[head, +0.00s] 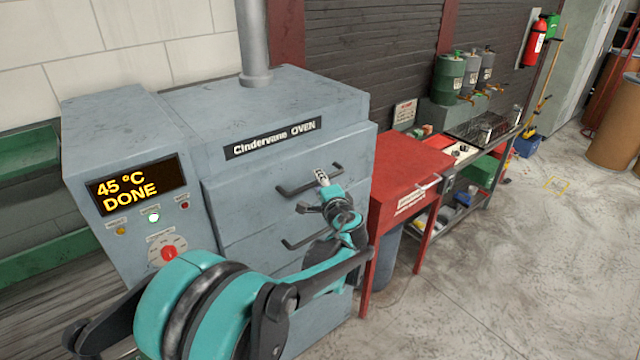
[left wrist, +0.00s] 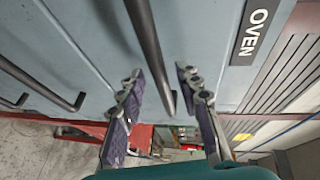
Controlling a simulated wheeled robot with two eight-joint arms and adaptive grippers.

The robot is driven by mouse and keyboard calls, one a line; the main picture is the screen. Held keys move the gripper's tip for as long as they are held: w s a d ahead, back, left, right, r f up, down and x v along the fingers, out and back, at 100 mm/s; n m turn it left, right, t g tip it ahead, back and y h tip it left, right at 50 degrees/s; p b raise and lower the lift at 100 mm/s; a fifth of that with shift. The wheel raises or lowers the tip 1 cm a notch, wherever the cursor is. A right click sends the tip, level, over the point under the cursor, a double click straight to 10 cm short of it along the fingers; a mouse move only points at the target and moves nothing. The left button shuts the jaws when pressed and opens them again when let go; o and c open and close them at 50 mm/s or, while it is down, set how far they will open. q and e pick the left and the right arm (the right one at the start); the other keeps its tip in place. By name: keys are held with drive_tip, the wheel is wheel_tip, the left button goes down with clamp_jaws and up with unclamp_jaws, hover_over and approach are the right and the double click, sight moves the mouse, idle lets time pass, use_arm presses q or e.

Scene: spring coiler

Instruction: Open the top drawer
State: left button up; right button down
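My left gripper (head: 321,176) is at the right part of this handle. In the left wrist view, my left gripper (left wrist: 159,73) is open, and the handle bar (left wrist: 150,45) runs between its two fingers without visible contact. A lower drawer handle (head: 300,240) is partly hidden by my left arm. My right gripper is not in view.
A red table (head: 410,165) stands close to the right of the oven, near my left arm. The floor (head: 500,270) at the right is clear.

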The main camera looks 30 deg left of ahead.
use_arm(q)
drive_tip(key=shift+w+a, duration=0.25)
drive_tip(key=shift+a, duration=0.15)
clamp_jaws()
drive_tip(key=shift+d, duration=0.15)
drive_tip(key=s+d, duration=0.4)
drive_tip(key=d, duration=0.5)
drive_tip(key=s+d, duration=0.4)
drive_tip(key=d, duration=0.6)
drive_tip(key=s+d, duration=0.4)
drive_tip(key=d, duration=0.6)
drive_tip(key=shift+s+d, duration=0.15)
drive_tip(key=shift+d, duration=0.05)
unclamp_jaws()
